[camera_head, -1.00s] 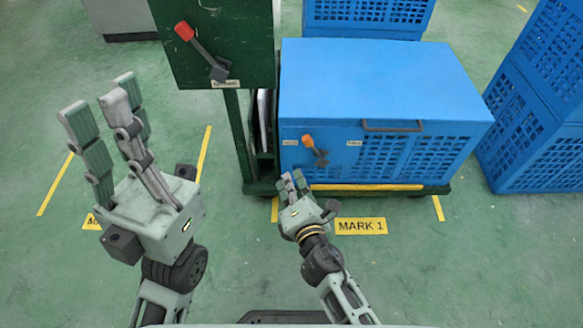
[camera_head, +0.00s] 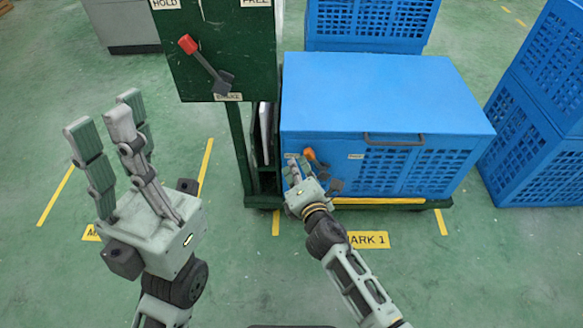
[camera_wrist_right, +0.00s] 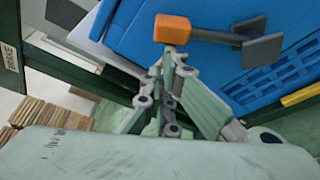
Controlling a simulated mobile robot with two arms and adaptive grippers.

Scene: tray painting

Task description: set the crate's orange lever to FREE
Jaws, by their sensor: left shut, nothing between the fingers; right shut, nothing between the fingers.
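The blue crate (camera_head: 385,85) stands on a green cart. Its orange lever (camera_head: 309,154) is on the front face near the left edge, with the knob up and left of its dark pivot. Small labels flank the lever; I cannot read them. My right gripper (camera_head: 294,164) is shut and empty, its fingers just left of and below the knob. In the right wrist view the orange knob (camera_wrist_right: 172,28) is just beyond the fingertips (camera_wrist_right: 170,58); I cannot tell whether they touch. My left gripper (camera_head: 104,122) is shut and empty, raised at the left, away from the crate.
A green panel (camera_head: 215,55) left of the crate carries a red-knobbed lever (camera_head: 187,44) with HOLD, FREE and BRAKE labels; it leans toward HOLD. Stacked blue crates (camera_head: 535,110) stand at the right and behind. Floor in front is clear, with a yellow mark (camera_head: 369,240).

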